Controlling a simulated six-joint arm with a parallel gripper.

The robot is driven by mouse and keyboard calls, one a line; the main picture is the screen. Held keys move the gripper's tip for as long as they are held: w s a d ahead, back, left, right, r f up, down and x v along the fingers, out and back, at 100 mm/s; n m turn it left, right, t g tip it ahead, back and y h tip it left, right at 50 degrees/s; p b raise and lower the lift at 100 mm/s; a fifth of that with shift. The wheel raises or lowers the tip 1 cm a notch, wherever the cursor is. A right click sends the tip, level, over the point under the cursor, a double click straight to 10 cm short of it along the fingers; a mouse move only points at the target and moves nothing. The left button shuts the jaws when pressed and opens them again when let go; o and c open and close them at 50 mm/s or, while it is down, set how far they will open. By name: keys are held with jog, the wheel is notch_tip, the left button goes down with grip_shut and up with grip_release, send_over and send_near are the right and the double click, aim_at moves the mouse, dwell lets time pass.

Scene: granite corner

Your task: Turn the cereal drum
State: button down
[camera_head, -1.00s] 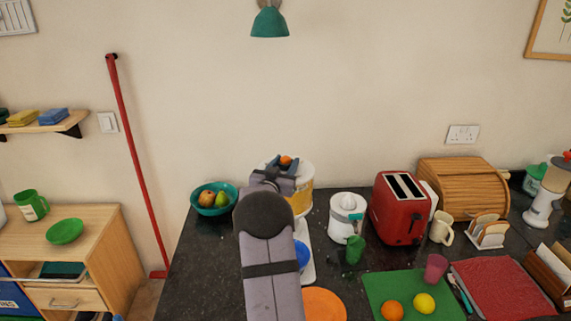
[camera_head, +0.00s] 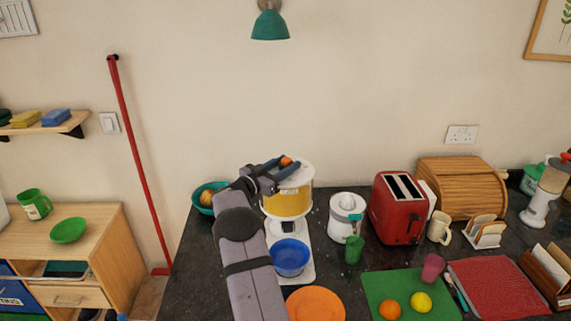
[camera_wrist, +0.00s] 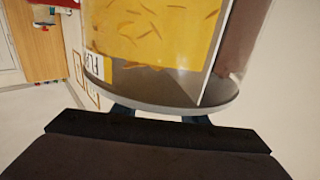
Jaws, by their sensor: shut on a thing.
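The cereal drum (camera_head: 288,202) is a clear cylinder of yellow flakes with a white lid, standing on a white base (camera_head: 305,262). In the wrist view the drum (camera_wrist: 150,35) fills the upper middle, with flakes and part of a label showing. My gripper (camera_head: 284,165) comes from the left over the lid, its blue fingers shut on the orange knob (camera_head: 286,160) on top. The knob is partly hidden by the fingers. A blue bowl (camera_head: 290,257) sits on the base below the drum.
A teal fruit bowl (camera_head: 203,197) stands behind my arm at left, partly hidden. A white juicer (camera_head: 346,207), green cup (camera_head: 353,249) and red toaster (camera_head: 398,208) stand to the right. An orange plate (camera_head: 316,304) lies in front.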

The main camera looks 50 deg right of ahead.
aim_at(286, 183)
jog(key=shift+r, duration=0.2)
jog(key=c, duration=1.1)
grip_release()
jog(key=shift+f, duration=0.1)
jog(key=shift+a+f, duration=0.1)
jog(key=shift+a+b, duration=0.55)
jog(key=shift+a, duration=0.05)
jog(key=a+b, duration=0.2)
jog(key=a, duration=0.2)
jog(key=shift+a, duration=0.3)
jog(key=shift+a+b, duration=0.3)
jog(key=shift+a, duration=0.35)
